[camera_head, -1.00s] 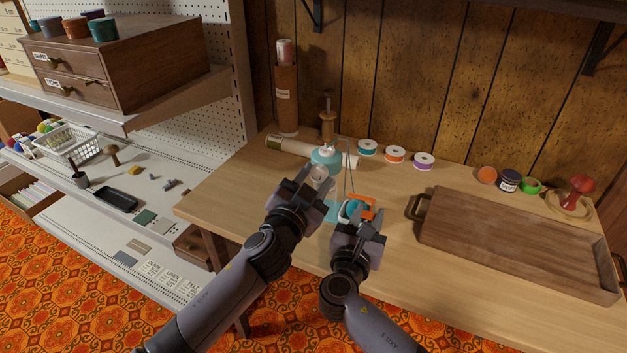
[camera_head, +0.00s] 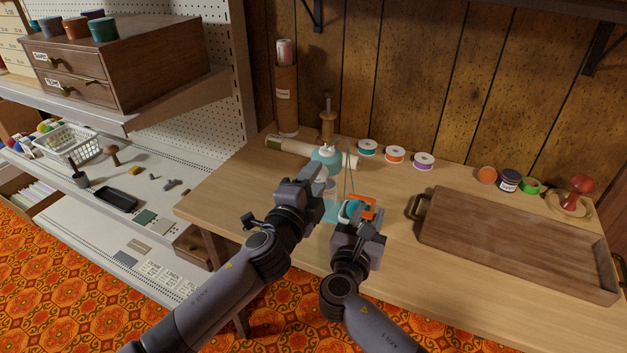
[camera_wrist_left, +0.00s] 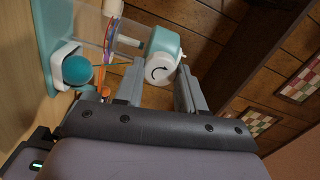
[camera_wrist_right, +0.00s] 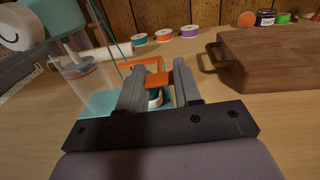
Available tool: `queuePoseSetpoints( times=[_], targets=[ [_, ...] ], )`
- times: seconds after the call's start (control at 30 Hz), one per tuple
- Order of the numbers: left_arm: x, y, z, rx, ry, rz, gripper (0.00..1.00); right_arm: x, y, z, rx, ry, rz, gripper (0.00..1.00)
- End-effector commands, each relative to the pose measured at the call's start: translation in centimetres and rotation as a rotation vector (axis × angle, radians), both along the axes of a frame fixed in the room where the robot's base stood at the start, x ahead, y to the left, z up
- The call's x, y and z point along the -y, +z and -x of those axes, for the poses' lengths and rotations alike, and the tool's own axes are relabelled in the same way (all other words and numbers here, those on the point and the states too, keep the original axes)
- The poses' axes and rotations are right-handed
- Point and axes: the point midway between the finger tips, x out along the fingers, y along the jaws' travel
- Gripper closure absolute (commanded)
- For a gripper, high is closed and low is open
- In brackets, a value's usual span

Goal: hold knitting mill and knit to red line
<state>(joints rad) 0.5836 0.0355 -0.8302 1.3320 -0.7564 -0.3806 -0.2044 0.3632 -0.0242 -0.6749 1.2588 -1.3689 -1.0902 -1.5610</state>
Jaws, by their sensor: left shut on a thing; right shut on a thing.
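The knitting mill (camera_head: 326,157) stands on the table, with a teal head, a teal base and a clear section between them. In the left wrist view its white round part with a black arrow (camera_wrist_left: 161,69) lies by the fingers of my left gripper (camera_wrist_left: 158,75). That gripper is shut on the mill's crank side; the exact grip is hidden. My right gripper (camera_wrist_right: 157,78) is shut on an orange part (camera_wrist_right: 158,81) at the mill's base. A teal yarn ball (camera_wrist_left: 77,71) sits in a white cup beside the base. A red line cannot be made out.
A wooden tray (camera_head: 515,235) fills the table's right side. Several ribbon spools (camera_head: 395,153) lie along the back. A shelf unit stands left, beyond the table edge.

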Motion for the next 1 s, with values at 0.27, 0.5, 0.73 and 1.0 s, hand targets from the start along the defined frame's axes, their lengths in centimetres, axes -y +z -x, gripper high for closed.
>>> queuePoseSetpoints(
  times=[0.27, 0.5, 0.73, 1.0],
  targets=[
    [0.0, -0.01, 0.0, 0.054, 0.0, -0.114, 0.91, 0.03, 0.06, -0.02, 0.001, -0.001, 0.0, 1.0],
    [0.02, -0.01, 0.01, 0.071, -0.001, -0.149, 0.91, 0.03, 0.06, -0.02, 0.001, -0.001, 0.0, 1.0],
    [0.02, -0.01, 0.01, 0.073, -0.001, -0.153, 0.91, 0.02, 0.06, -0.01, 0.002, -0.001, 0.001, 1.0],
    [0.02, -0.01, 0.01, 0.072, -0.001, -0.152, 0.35, 0.02, 0.07, -0.01, 0.002, -0.001, 0.001, 1.0]
  ],
)
